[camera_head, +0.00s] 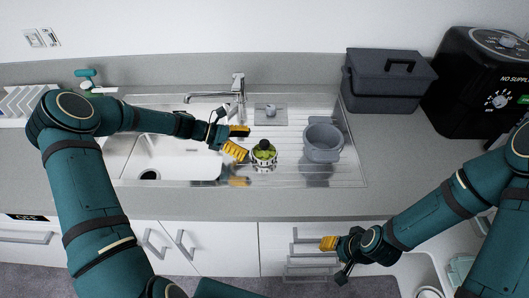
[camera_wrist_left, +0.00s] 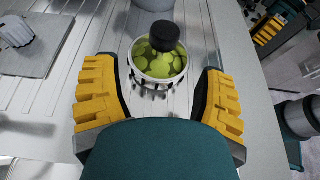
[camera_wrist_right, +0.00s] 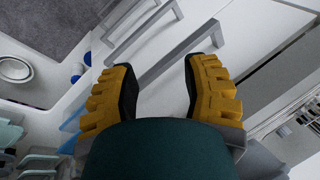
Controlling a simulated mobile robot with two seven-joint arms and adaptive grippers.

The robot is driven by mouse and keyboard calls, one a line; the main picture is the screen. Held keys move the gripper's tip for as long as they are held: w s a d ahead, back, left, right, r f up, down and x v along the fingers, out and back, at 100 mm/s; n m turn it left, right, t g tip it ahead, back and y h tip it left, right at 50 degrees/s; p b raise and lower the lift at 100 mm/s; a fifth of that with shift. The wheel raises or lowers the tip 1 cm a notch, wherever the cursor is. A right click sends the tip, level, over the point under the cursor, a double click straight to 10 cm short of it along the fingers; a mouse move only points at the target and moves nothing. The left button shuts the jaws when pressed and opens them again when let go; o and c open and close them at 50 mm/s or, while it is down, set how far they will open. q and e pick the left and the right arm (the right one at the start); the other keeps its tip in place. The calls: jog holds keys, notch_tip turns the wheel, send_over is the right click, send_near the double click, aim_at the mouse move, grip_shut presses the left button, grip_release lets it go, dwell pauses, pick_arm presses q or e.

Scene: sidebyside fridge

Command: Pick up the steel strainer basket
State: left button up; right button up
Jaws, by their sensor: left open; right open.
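The steel strainer basket (camera_head: 264,164) stands upright on the ribbed drainboard right of the sink bowl. It is round and silver, with slots in its side, a green inside and a black knob. In the left wrist view the basket (camera_wrist_left: 158,83) sits just beyond and between my fingertips, apart from both. My left gripper (camera_head: 242,141) is open and empty, just left of the basket in the head view, with its fingers pointing at it. My right gripper (camera_head: 335,257) is open and empty, low in front of the cabinet drawers.
A grey pot (camera_head: 322,142) stands right of the basket. A steel square (camera_head: 271,115) lies behind it, near the faucet (camera_head: 238,84). A dark lidded box (camera_head: 388,81) and a black appliance (camera_head: 480,85) stand farther right. The front counter strip (camera_head: 300,205) is clear.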

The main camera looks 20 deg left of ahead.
aim_at(262, 147)
pick_arm(q)
jog(key=x, duration=0.5)
jog(key=shift+d+r, duration=0.1)
jog(key=shift+d, duration=0.3)
grip_shut()
